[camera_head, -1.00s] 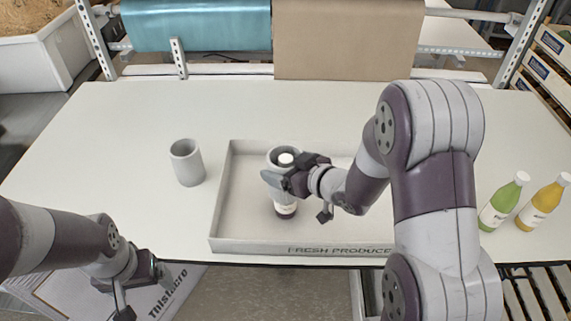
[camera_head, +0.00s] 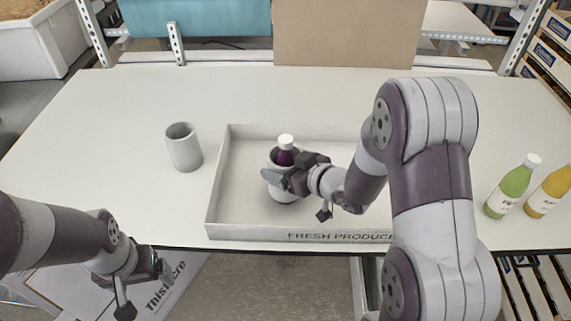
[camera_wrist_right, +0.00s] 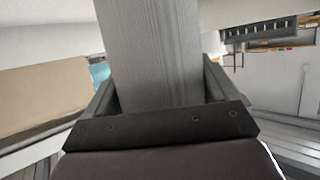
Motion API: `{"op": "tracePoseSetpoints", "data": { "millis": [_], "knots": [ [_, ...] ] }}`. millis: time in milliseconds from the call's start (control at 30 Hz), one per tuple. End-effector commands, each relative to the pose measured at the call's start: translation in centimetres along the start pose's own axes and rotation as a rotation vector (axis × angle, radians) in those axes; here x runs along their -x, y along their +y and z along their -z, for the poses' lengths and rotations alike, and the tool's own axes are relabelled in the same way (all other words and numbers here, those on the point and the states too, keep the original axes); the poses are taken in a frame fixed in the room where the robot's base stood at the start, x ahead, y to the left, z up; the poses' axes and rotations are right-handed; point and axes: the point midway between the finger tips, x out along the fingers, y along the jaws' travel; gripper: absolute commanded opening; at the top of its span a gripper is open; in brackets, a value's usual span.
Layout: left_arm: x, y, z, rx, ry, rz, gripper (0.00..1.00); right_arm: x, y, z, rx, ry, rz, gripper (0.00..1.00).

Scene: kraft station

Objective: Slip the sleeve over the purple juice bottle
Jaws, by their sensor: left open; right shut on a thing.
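The purple juice bottle (camera_head: 286,156) stands upright in the shallow tray (camera_head: 250,231), with its white cap and purple neck showing above a grey sleeve (camera_head: 281,195). The sleeve is around the bottle's body and hides its label; its lower end looks at or near the tray floor. My right gripper (camera_head: 287,179) is shut on the sleeve from the right. In the right wrist view the ribbed grey sleeve (camera_wrist_right: 150,55) fills the space between the fingers. My left gripper (camera_head: 143,288) is open and empty, low in front of the table's front edge.
A second grey sleeve (camera_head: 184,148) stands on the table left of the tray. A green bottle (camera_head: 511,188) and a yellow bottle (camera_head: 549,193) stand at the right. My right arm covers the tray's right part. The table behind the tray is clear.

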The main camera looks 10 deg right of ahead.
Motion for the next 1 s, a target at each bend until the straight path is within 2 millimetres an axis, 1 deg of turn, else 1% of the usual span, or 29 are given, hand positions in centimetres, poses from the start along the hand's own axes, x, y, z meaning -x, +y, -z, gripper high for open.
{"op": "tracePoseSetpoints", "data": {
  "millis": [33, 67, 300, 400, 467, 567, 800, 900, 1000],
  "knots": [
    [0.0, 0.0, 0.0, 0.0, 0.0, 0.0, 0.88, 0.0, 0.0, 0.0, 0.0, 0.0, 0.0, 0.94],
    [0.0, 0.0, 0.0, 0.0, 0.0, 0.0, 0.88, 0.0, 0.0, 0.0, 0.0, 0.0, 0.0, 1.0],
    [0.0, 0.0, 0.0, 0.0, 0.0, 0.0, 0.88, 0.1, 0.0, 0.0, 0.0, 0.0, -0.001, 1.0],
    [-0.1, 0.0, 0.0, 0.0, 0.0, 0.0, 0.88, 0.8, 0.1, 0.0, 0.0, 0.001, -0.002, 1.0],
    [-0.2, 0.0, 0.0, 0.0, 0.0, 0.0, 0.88, 1.7, 0.1, 0.0, 0.0, 0.001, -0.004, 1.0],
    [-0.3, 0.0, 0.0, 0.0, 0.0, 0.0, 0.88, 3.9, 0.1, 0.0, 0.0, 0.001, -0.005, 1.0],
    [0.0, 0.0, 0.0, 0.0, 0.0, 0.0, 0.88, 9.8, 0.2, 0.1, 0.0, 0.002, -0.007, 1.0],
    [0.2, 0.0, 0.0, 0.0, 0.0, 0.0, 0.88, 11.5, 0.1, 0.1, 0.0, 0.001, -0.005, 1.0],
    [0.2, 0.0, 0.0, 0.0, 0.0, 0.0, 0.88, 12.4, 0.1, 0.0, -0.001, 0.001, -0.003, 1.0]
  ]
}}
